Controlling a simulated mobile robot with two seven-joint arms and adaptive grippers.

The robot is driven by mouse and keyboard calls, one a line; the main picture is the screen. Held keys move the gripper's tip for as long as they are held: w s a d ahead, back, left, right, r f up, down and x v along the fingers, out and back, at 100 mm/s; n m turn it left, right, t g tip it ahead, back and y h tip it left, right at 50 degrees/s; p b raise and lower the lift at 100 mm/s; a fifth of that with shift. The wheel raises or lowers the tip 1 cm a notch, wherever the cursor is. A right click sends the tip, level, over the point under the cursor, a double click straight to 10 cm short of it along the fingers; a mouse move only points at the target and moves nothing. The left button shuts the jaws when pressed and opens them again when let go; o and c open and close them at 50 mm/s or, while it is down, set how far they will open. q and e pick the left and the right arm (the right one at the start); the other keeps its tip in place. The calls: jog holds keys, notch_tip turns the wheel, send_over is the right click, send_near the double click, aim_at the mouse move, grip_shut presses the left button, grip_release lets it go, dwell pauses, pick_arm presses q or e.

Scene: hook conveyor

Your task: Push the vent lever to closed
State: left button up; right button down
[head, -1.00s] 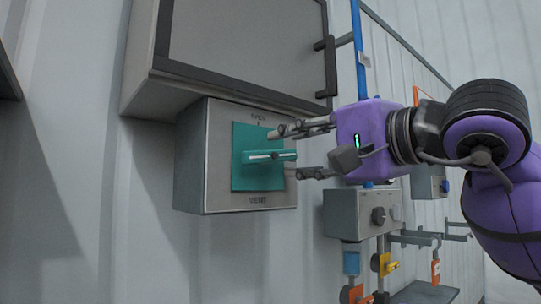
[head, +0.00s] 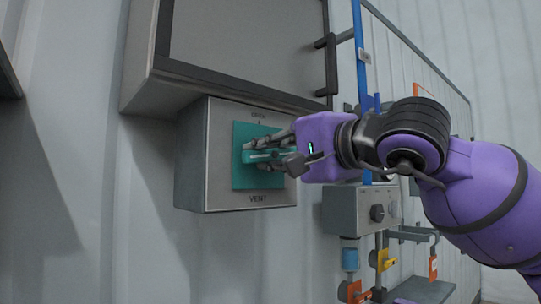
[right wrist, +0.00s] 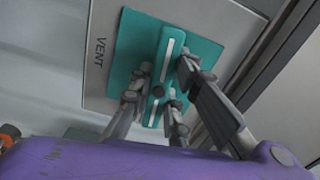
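The vent box (head: 190,165) is a grey wall box with a teal plate (head: 243,180), marked OPEN above and VENT below. The teal vent lever (head: 262,157) with a white stripe lies roughly horizontal across the plate in the head view. In the right wrist view the lever (right wrist: 171,55) runs up and down the picture. My right gripper (head: 258,150) has its fingers on both sides of the lever, drawn in close around it. In the wrist view the fingers (right wrist: 165,72) straddle the lever; a small gap seems to show on one side. My left gripper is not in view.
A grey cabinet (head: 245,45) with a dark frame and handle hangs just above the vent box. To the right are a blue pipe (head: 358,55), a grey box with a black knob (head: 378,213), and coloured tags and valves. The wall left of the vent box is clear.

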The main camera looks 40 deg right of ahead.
jog(key=shift+m+b, duration=0.7)
jog(key=shift+b, duration=0.25)
jog(key=c, duration=1.6)
grip_release()
jog(key=shift+c, duration=0.2)
jog(key=shift+s, duration=0.1)
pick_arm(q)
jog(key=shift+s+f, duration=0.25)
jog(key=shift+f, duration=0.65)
pick_arm(e)
jog(key=s+d, duration=0.1)
jog(key=s, duration=1)
jog(key=shift+s, duration=0.4)
